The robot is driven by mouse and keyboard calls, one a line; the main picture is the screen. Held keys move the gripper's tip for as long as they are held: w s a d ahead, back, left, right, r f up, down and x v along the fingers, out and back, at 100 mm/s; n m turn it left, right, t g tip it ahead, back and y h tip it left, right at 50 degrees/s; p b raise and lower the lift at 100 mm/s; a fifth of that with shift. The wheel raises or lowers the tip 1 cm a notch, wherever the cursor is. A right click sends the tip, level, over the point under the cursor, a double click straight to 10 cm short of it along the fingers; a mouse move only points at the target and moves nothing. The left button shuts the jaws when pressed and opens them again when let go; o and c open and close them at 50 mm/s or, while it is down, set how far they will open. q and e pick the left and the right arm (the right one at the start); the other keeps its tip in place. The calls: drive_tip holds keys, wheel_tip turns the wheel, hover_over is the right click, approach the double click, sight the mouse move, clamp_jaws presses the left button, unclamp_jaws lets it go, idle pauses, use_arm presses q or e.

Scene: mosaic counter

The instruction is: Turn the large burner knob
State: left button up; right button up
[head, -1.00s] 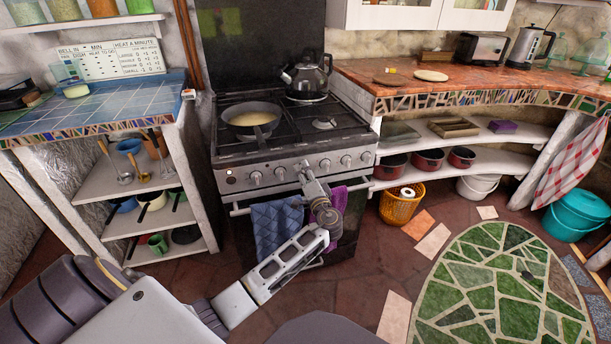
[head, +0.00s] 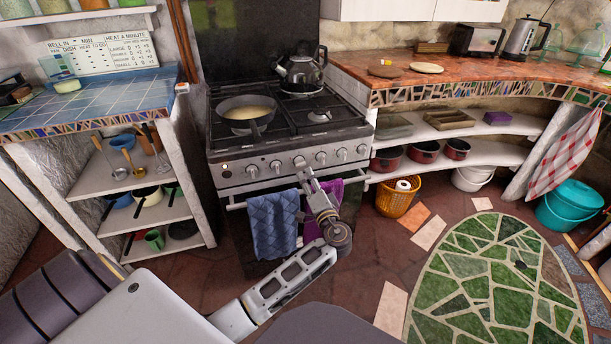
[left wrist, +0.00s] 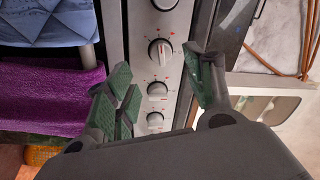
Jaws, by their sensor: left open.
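The stove's front panel (head: 240,173) carries a row of silver knobs. My left gripper (head: 301,170) is in front of the panel, at the middle knob (head: 299,160), which it partly covers. In the left wrist view my open left gripper (left wrist: 162,66) has its green-padded fingers on either side of the row. One knob (left wrist: 160,50) with red marks lies just beyond the fingertips, roughly between them. A second knob (left wrist: 157,90) and a third lie lower, between the fingers. Contact cannot be told, nor which knob is the large burner's. My right gripper is not in view.
A blue towel (head: 273,225) and a purple towel (head: 329,195) hang on the oven rail below the knobs. A pan (head: 247,110) and a black kettle (head: 301,70) stand on the stove. Shelves flank the stove on both sides.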

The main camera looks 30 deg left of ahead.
use_arm(q)
drive_tip(key=shift+v, duration=2.15)
drive_tip(key=shift+c, duration=0.2)
clamp_jaws()
